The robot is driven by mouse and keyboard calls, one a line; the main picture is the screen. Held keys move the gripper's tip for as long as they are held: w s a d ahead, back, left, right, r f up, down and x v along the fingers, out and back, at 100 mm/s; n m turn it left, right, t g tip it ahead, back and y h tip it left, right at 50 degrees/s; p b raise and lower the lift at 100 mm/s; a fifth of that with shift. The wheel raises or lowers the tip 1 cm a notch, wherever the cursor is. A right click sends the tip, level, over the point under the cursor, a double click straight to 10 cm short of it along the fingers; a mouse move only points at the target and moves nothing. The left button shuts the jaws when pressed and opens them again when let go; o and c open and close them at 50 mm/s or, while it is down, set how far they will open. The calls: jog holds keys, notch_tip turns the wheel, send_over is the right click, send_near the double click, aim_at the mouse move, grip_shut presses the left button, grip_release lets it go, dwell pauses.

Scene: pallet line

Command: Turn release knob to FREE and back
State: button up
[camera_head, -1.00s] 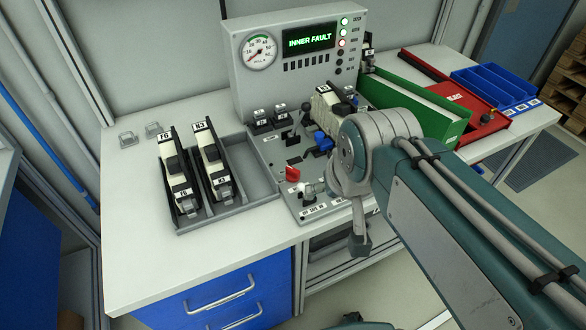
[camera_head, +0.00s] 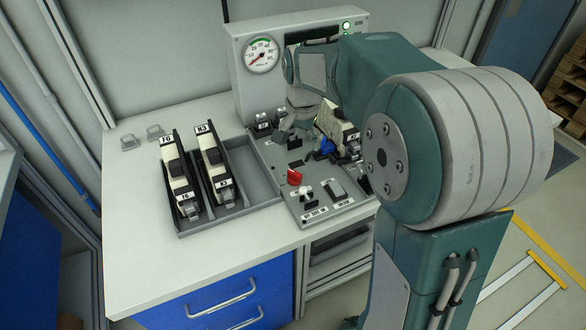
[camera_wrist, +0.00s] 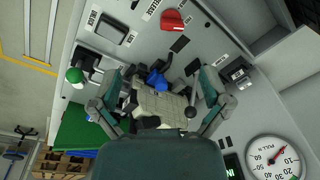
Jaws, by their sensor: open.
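A red knob (camera_head: 294,177) stands on the grey control panel (camera_head: 276,160); it also shows near the top of the wrist view (camera_wrist: 172,21). I cannot tell whether the fingers touch the module. The red knob lies beyond the fingertips, apart from them. In the head view my arm hides part of the gripper.
A grey tray (camera_head: 262,187) with two black-and-beige modules stands left of the panel. A pressure gauge (camera_head: 261,55) sits on the upright console behind. A black rocker switch (camera_head: 335,187) is at the panel's front. The left bench top is mostly clear.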

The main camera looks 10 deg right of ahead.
jog(key=m+g, duration=0.1)
jog(key=m, duration=0.1)
send_over(295, 172)
notch_tip(295, 172, down, 6)
notch_tip(295, 172, down, 10)
jog(key=shift+a+f, duration=0.1)
jog(key=shift+f, duration=0.1)
jog(key=c, duration=1.2)
